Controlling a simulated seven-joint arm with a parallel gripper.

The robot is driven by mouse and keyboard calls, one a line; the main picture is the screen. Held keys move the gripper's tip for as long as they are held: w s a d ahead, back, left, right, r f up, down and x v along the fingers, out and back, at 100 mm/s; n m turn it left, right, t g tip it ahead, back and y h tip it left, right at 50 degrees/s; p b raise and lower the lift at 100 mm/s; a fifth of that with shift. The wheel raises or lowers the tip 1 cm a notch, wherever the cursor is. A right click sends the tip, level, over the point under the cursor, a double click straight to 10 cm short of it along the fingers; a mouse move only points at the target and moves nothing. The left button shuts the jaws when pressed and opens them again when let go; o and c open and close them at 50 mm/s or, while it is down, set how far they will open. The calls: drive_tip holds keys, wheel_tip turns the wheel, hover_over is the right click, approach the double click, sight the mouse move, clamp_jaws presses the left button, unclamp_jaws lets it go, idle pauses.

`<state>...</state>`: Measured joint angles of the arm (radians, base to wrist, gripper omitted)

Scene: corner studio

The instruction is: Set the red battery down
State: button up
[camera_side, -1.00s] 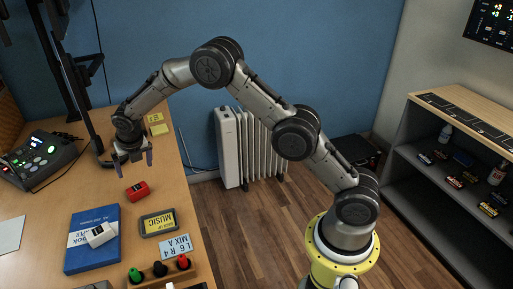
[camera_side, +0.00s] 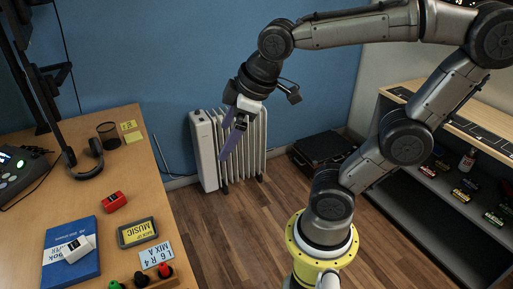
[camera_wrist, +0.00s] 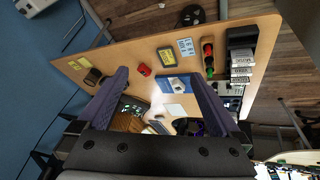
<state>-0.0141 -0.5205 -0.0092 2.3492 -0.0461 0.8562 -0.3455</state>
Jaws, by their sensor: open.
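My gripper (camera_side: 229,147) is open and empty. In the side view it hangs in the air right of the desk, in front of the radiator, well away from the battery. In the wrist view both purple fingers (camera_wrist: 159,76) are spread wide with nothing between them.
Near the battery are a music cassette (camera_side: 138,232), a label card (camera_side: 156,255) and a blue box (camera_side: 60,262) with a white item (camera_side: 74,249) on top. A radiator (camera_side: 207,160) and black case (camera_side: 325,150) are on the floor.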

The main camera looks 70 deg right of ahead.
drive_tip(key=s+f+m, duration=0.2)
drive_tip(key=s+m, duration=0.2)
drive_tip(key=s, duration=0.2)
drive_tip(key=shift+s+a, duration=0.2)
drive_tip(key=shift+f, duration=0.1)
idle(0.8)
